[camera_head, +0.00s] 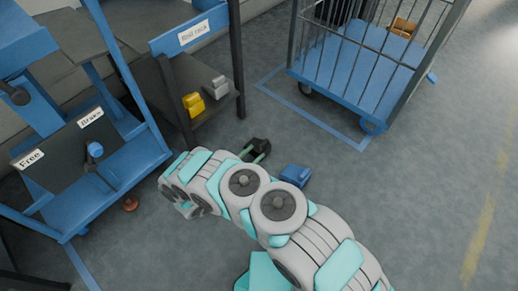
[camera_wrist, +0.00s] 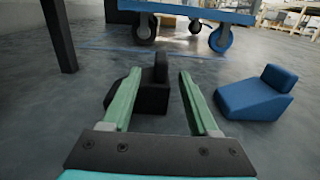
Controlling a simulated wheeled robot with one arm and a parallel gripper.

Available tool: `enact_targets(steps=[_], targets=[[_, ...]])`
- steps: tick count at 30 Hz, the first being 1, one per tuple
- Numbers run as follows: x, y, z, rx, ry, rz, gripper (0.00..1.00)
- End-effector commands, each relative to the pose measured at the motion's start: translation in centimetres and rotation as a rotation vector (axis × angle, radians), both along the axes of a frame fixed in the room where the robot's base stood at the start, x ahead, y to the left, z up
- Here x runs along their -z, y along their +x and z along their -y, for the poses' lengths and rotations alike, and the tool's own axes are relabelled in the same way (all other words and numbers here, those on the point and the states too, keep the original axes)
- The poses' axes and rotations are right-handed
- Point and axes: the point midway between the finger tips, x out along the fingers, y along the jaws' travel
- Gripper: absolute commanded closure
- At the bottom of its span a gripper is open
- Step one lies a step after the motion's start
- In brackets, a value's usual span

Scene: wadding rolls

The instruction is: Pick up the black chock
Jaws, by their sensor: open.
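The black chock (camera_wrist: 152,92) lies on the floor straight ahead of my gripper (camera_wrist: 161,90) in the wrist view. The open green fingers reach toward it, and the left finger overlaps its left part. I cannot tell whether either finger touches it. In the head view the black chock (camera_head: 259,147) shows just beyond the end of my arm, with the gripper fingers (camera_head: 252,152) beside it, partly hidden by the arm.
A blue chock (camera_head: 296,175) lies to the right on the floor. Yellow (camera_head: 194,104) and grey (camera_head: 216,88) chocks sit on a dark rack (camera_head: 170,92). A blue wheeled cage cart (camera_head: 352,75) stands behind. A blue stand with "Free" and "Brake" labels (camera_head: 75,150) is left.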

Motion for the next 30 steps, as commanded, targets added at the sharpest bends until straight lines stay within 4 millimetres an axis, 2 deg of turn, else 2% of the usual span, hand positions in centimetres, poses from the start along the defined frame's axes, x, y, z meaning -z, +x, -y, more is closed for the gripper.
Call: enact_targets(steps=[6,14,24,30], targets=[[0.1,2.5,2.0,0.003,0.002,-0.001,0.4],[0.3,3.7,3.0,0.002,0.001,0.0,0.4],[0.6,6.7,5.4,0.002,0.002,0.001,0.4],[0.6,7.0,5.7,0.001,0.001,0.0,0.4]])
